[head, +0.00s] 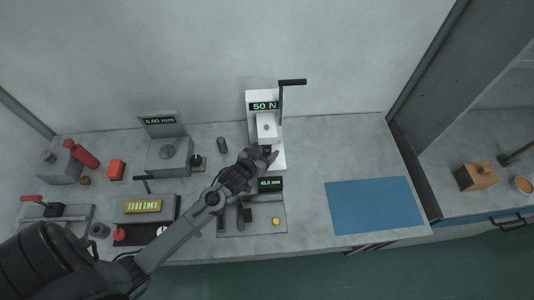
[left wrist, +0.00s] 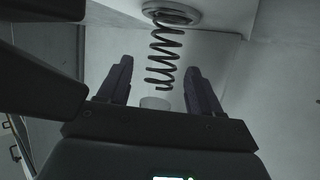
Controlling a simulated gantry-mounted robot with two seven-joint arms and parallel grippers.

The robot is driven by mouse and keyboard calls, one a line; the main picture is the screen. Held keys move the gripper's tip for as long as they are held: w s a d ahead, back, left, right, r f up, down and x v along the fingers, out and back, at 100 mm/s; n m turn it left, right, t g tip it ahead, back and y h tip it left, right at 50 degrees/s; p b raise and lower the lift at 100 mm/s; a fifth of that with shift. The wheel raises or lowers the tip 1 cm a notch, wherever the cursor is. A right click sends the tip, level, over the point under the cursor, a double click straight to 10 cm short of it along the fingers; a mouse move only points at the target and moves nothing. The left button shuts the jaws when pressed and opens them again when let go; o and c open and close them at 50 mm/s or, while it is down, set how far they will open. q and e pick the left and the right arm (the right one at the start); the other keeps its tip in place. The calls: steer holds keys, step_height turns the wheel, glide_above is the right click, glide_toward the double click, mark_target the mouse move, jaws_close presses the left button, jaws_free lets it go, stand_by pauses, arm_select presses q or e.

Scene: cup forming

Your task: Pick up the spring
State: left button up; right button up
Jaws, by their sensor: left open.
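The spring (left wrist: 164,58) is a dark open coil, seen in the left wrist view. Its far end meets a round fitting (left wrist: 172,14), and its near end lies between my gripper's two fingers. In the head view the spring is hidden by my gripper. My left gripper (head: 265,155) is at the white press (head: 280,157) with the 50 N display. In the left wrist view my left gripper (left wrist: 158,88) is open, with a gap on each side of the spring. My right gripper is not in view.
A caliper fixture (head: 232,229) lies in front of the press. A small dark cylinder (head: 221,145) and a 0.00 mm gauge (head: 160,124) stand left. A blue mat (head: 375,205) lies right, with bare table around it. A red bottle (head: 86,156) is far left.

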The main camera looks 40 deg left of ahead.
arm_select(q)
steer(key=shift+w+a+f, duration=0.1)
steer(key=shift+w+f, duration=0.15)
steer(key=shift+w, duration=0.35)
steer(key=shift+c, duration=0.2)
steer(key=c, duration=1.1)
steer(key=shift+s, duration=0.1)
